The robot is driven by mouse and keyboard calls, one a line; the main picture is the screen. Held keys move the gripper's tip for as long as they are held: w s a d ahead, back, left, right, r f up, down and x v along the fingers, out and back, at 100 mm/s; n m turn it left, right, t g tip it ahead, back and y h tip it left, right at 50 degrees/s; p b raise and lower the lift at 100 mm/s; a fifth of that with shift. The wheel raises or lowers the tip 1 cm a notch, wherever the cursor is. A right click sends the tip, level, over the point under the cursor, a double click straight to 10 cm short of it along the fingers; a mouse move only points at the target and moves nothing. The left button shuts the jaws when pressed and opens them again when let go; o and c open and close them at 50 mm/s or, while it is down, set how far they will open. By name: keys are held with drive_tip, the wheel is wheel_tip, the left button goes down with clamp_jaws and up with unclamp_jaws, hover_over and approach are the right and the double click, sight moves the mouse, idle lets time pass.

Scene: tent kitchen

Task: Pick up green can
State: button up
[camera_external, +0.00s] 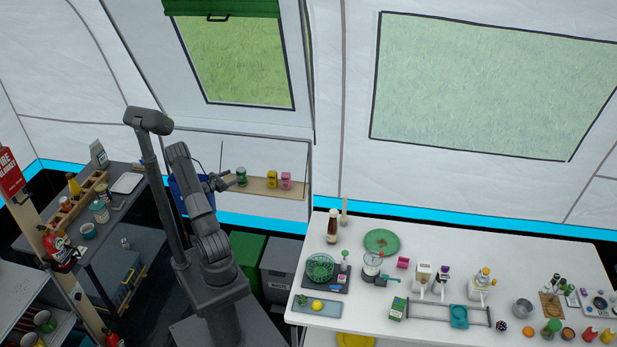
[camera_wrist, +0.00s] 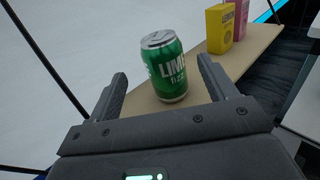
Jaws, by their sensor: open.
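A green can (camera_wrist: 166,70) with white "LIME" lettering stands upright on a narrow wooden shelf. In the external view the green can (camera_external: 241,176) is at the left part of that shelf, just right of my gripper (camera_external: 222,181). In the wrist view my gripper (camera_wrist: 168,88) is open, with one finger to the left of the can and one to the right. The can is ahead of and partly between the fingertips, and I cannot tell whether either finger touches it.
The wooden shelf (camera_external: 258,187) also holds a yellow carton (camera_external: 272,179) and a pink carton (camera_external: 286,180) to the right of the can. A tent wall lies behind the shelf. A thin dark cord hangs near the shelf's left end. A white table (camera_external: 430,265) with many items stands to the right.

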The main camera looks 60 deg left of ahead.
sight(237, 174)
drive_tip(key=w, duration=0.7)
drive_tip(key=shift+a+r, duration=0.15)
drive_tip(key=shift+r, duration=0.05)
drive_tip(key=shift+c, duration=0.4)
drive_tip(key=c, duration=1)
drive_tip(key=shift+o, duration=0.2)
drive_tip(key=shift+r, duration=0.1)
